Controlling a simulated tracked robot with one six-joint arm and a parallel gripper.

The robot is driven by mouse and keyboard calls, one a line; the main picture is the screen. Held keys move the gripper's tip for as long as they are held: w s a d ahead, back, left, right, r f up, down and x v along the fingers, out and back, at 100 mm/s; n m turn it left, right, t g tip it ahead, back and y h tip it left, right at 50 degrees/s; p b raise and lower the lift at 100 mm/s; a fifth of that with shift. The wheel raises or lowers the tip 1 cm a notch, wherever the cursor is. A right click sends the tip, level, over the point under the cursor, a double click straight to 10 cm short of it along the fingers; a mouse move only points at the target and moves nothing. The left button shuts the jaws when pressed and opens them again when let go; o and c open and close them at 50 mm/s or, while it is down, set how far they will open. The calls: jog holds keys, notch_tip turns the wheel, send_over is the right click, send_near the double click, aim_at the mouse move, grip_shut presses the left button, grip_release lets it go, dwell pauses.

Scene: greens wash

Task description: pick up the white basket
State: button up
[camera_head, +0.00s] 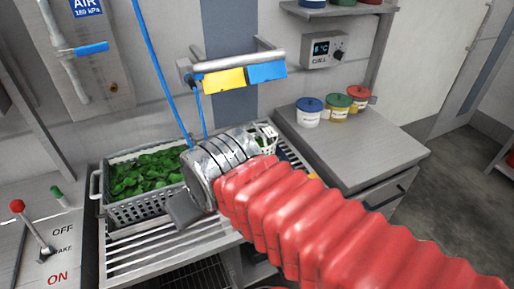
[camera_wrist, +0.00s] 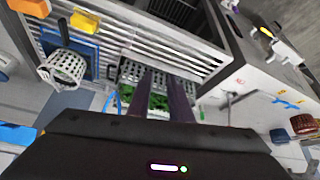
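The white basket (camera_wrist: 66,68) is a small perforated tub on the left of the wrist view, in front of a blue flat panel. In the head view a white slotted basket (camera_head: 268,136) shows just right of my arm's metal end, which hides most of it. My gripper (camera_wrist: 163,78) has two dark fingers standing apart with nothing held between them. They point over a grey crate (camera_wrist: 130,68) of green leaves, away from the basket. In the head view my metal wrist hides the right end of this crate (camera_head: 150,211), and the fingers are mostly hidden.
The crate stands on a slatted metal rack (camera_head: 165,248). A grey cabinet (camera_head: 345,150) at the right carries several lidded tubs. A rail (camera_head: 235,62) with yellow and blue cloths is on the wall behind. Blue hoses hang near my wrist. A lever panel (camera_head: 45,245) is at the left.

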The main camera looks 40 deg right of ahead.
jog(key=w+d+f+m+t+h, duration=0.15)
jog(key=w+d, duration=0.35)
jog(key=d, duration=0.5)
jog(key=w+d+m+t+h, duration=0.1)
jog(key=w+d+h, duration=0.1)
jog(key=w+d, duration=0.5)
jog(key=w+d+f+m+t+h, duration=0.1)
jog(key=w+d+t+h, duration=0.1)
jog(key=d, duration=1)
jog(key=t+y, duration=0.2)
send_near(259, 131)
jog(key=shift+n+v, duration=0.25)
jog(key=shift+v, duration=0.85)
jog(key=shift+d, duration=0.2)
jog(key=shift+x, duration=4.25)
jog(key=shift+x, duration=2.6)
jog(key=shift+a, duration=0.15)
